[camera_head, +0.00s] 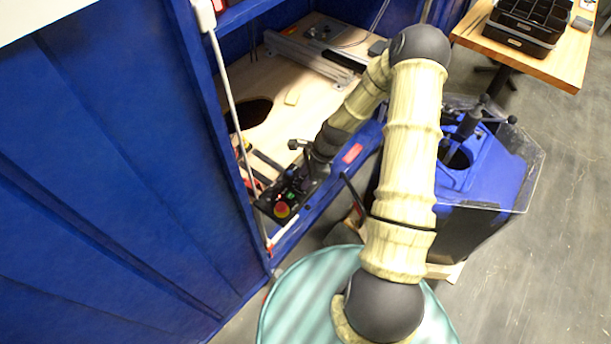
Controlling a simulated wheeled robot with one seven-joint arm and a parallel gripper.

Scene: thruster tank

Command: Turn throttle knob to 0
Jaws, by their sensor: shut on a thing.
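A dark control box (266,207) with a red round button (282,210) sits at the front edge of the wooden shelf inside the blue cabinet. My gripper (294,188) reaches down to the box's right part, just beyond the red button. It is shut on what appears to be the throttle knob, at the box's top face. The fingers are small and dark against the dark box, and they hide the knob, so its pointer and setting cannot be read.
The blue cabinet (110,170) fills the left, with a pale rod (237,120) along its opening. The wooden shelf (290,110) holds a metal rail (310,55). A blue tank (480,165) with a clear cover stands right. A wooden table (562,65) is at the upper right.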

